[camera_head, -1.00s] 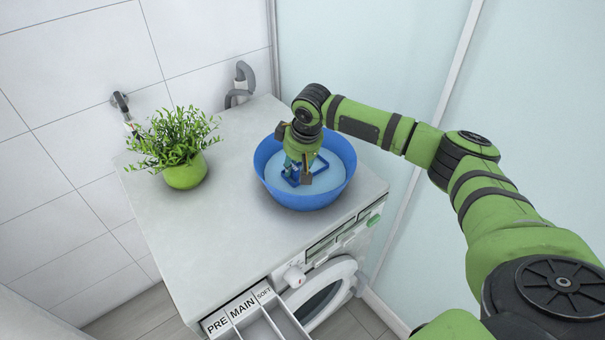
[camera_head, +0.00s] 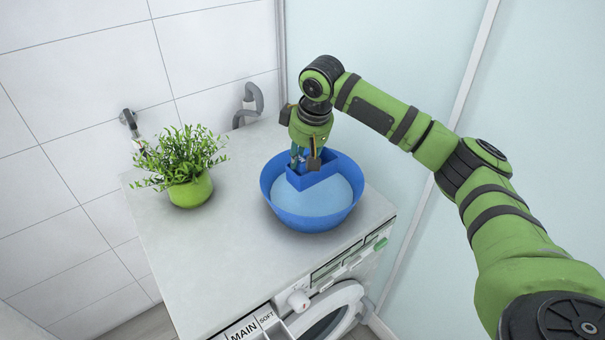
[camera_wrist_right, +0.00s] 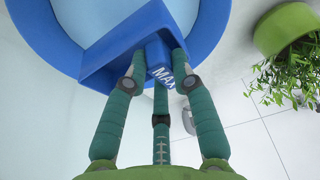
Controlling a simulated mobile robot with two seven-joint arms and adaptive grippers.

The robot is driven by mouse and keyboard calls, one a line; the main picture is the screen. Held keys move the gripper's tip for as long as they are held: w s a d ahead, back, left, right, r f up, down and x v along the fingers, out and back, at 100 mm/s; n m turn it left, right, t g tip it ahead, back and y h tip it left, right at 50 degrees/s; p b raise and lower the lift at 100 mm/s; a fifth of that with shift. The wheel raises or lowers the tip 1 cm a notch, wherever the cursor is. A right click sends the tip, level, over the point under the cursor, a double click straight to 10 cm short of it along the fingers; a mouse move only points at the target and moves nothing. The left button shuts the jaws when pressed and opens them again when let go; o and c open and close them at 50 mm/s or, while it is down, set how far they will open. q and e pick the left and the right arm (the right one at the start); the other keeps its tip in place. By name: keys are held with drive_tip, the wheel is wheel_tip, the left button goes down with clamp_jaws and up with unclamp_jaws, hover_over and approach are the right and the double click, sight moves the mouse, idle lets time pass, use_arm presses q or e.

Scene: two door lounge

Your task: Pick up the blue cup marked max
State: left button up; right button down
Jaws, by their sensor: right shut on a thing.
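The blue cup (camera_head: 314,184) has an angular, box-like body and sits over the blue bowl in the head view. In the right wrist view the cup (camera_wrist_right: 122,48) carries a tab with the white letters MAX (camera_wrist_right: 164,80). My right gripper (camera_head: 305,163) comes down from above, with its fingers closed around that tab; its fingers (camera_wrist_right: 160,70) also show in the wrist view. The cup appears raised above the contents of the bowl. The fingers partly hide the tab. My left gripper is not in view.
The round blue bowl (camera_head: 283,216) with pale blue contents stands on the white washing machine top (camera_head: 220,255). A green potted plant (camera_head: 190,190) stands to its left. The open detergent drawer (camera_head: 250,328) is at the front. Walls close off the back.

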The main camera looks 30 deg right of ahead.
drive_tip(key=shift+r, duration=0.8)
wheel_tip(320, 180, up, 4)
drive_tip(key=p, duration=0.4)
drive_tip(key=shift+f, duration=0.2)
